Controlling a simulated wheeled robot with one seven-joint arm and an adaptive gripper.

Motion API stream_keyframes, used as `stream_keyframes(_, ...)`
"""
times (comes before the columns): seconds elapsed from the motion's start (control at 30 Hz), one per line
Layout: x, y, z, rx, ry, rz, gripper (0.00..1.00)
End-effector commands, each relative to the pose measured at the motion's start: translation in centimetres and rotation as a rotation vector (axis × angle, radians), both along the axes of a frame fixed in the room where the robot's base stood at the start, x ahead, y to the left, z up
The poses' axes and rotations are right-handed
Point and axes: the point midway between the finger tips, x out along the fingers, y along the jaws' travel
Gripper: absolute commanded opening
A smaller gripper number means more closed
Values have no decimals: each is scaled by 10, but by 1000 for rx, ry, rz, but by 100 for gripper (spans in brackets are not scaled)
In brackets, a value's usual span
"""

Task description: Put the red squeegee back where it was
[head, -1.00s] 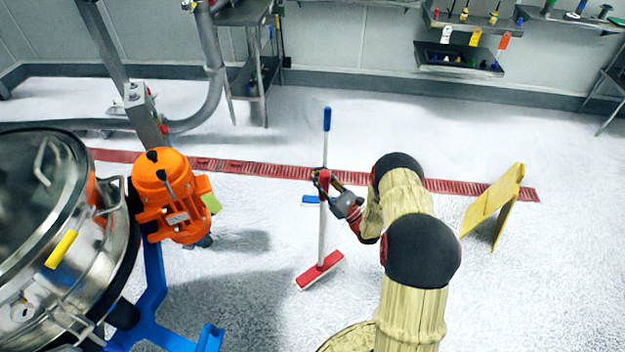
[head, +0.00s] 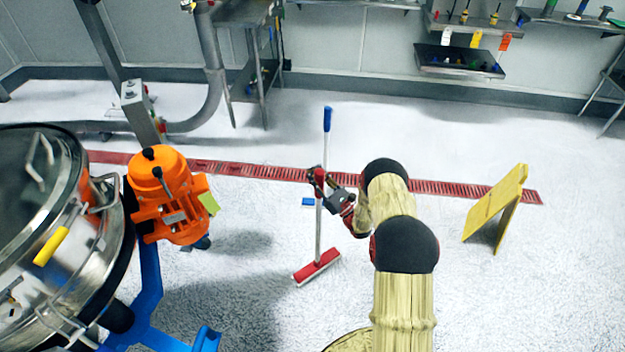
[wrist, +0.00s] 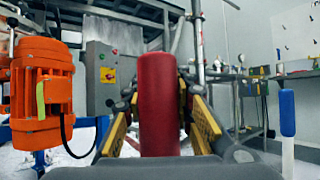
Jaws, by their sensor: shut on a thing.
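The red squeegee (head: 317,267) is upright, with a red head low over or on the white floor, a pale pole and a red handle top. I cannot tell whether the head touches the floor. My gripper (head: 325,187) is shut on the red handle. In the wrist view the red handle (wrist: 159,105) stands between the yellow finger pads of my gripper (wrist: 160,128). A similar blue-handled tool (head: 327,119) stands behind it, its lower pole partly hidden. Its blue handle also shows at the right of the wrist view (wrist: 287,112).
An orange motor (head: 168,200) and a steel sifter (head: 35,200) on a blue frame (head: 150,290) stand at left. A yellow floor sign (head: 497,205) stands at right. A red drain grate (head: 250,170) crosses the floor. Shelves (head: 460,65) line the back wall.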

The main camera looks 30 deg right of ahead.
Motion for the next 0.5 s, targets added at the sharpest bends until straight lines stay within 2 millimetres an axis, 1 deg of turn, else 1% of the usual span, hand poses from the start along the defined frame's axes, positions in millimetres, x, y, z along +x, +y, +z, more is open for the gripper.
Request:
stream_keyframes(0.03, 1, 0, -9, 1, -2, 0, 0)
stream_keyframes(0.1, 0, 0, -19, 0, -2, 0, 0)
stream_keyframes(0.2, 0, 0, -29, 0, -2, 0, 0)
stream_keyframes(0.5, 0, 0, -29, -1, -4, 0, 0)
